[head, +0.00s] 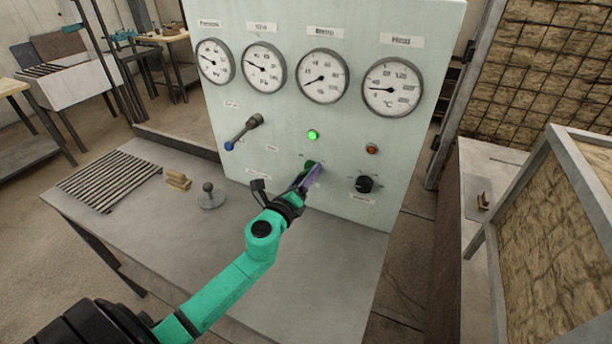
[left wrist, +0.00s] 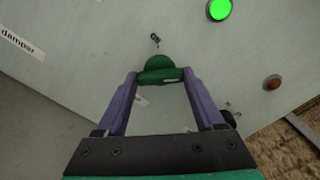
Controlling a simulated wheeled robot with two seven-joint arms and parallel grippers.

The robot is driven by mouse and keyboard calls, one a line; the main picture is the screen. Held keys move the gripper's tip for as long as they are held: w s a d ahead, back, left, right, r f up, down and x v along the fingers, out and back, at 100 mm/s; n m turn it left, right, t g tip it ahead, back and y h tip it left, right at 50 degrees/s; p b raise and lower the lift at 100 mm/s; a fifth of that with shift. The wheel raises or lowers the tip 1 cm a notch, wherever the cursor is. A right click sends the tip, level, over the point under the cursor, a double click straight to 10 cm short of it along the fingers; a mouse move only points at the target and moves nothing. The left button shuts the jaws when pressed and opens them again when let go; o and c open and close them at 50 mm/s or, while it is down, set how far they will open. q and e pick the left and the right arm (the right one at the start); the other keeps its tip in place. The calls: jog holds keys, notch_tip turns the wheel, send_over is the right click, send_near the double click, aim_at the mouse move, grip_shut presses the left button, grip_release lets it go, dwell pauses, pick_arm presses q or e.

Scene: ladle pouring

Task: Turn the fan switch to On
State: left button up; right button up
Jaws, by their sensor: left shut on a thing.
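The control panel (head: 285,115) is a pale grey-green upright board. A green rotary switch (head: 317,164) sits low on it, below a lit green lamp (head: 313,134); its label is too small to read. My left gripper (head: 310,174) reaches the switch from the front and is shut on it. In the left wrist view, the green switch (left wrist: 160,69) has its grip bar between the purple fingertips of my left gripper (left wrist: 160,78). The bar lies nearly crosswise there. The fingers partly hide the switch in the head view. My right gripper is not in view.
A black knob (head: 364,184) sits right of the switch, below an unlit red lamp (head: 372,149). A blue-tipped lever (head: 243,132) sticks out at left. Several gauges line the top. A round-knobbed piece (head: 210,196) and a wooden block (head: 177,180) stand on the bench (head: 130,222).

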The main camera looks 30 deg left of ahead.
pick_arm(q)
jog(key=shift+f, duration=0.1)
dwell(0.5)
jog(key=o, duration=1.4)
jog(key=s+b, duration=0.1)
jog(key=s, duration=0.4)
jog(key=s+b, duration=0.2)
jog(key=s, duration=0.2)
jog(key=s+d+b, duration=0.1)
jog(key=s+b, duration=0.1)
jog(key=s, duration=0.3)
jog(key=shift+s, duration=0.3)
